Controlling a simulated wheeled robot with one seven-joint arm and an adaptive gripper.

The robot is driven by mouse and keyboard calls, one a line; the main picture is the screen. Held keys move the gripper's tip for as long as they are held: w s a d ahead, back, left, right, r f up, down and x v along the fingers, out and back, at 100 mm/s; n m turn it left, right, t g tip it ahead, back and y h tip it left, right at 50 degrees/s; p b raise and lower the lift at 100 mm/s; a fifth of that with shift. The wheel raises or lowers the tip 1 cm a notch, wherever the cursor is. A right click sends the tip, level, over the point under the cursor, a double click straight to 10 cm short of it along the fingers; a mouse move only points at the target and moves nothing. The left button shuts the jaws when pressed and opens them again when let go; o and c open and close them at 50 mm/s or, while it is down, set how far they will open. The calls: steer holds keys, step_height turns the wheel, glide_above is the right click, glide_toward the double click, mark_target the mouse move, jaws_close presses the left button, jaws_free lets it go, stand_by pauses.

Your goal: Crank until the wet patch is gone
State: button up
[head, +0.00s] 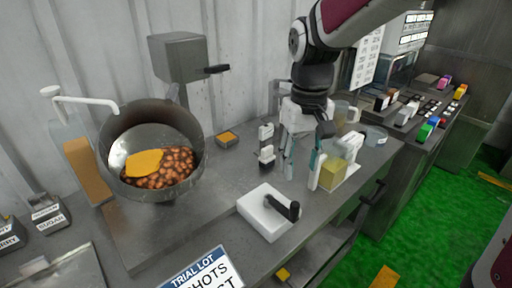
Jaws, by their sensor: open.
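A round steel drum (112,118) stands tilted on the left of the bench, its mouth facing me. Brown nut-like pieces (174,168) lie in its bottom. A glossy yellow-orange wet patch (144,163) covers their left side and some of the drum wall. A white box (262,222) with a black crank handle (287,208) sits near the bench's front edge. My gripper (303,172) is open, pointing down behind and right of the crank, apart from it. A clear jug (338,174) with yellow liquid stands just right of the gripper; whether they touch is unclear.
A small grey box with an orange top (227,139) and a white-and-black device (266,146) stand between drum and gripper. A grey hopper (180,57) is behind the drum. A "TRIAL LOT" sign (205,270) is at the front. Clear bowls stand at the back right.

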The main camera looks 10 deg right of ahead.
mark_target(295, 204)
step_height(295, 204, down, 14)
steer(key=shift+r, duration=0.15)
stand_by(0.3)
jaws_close()
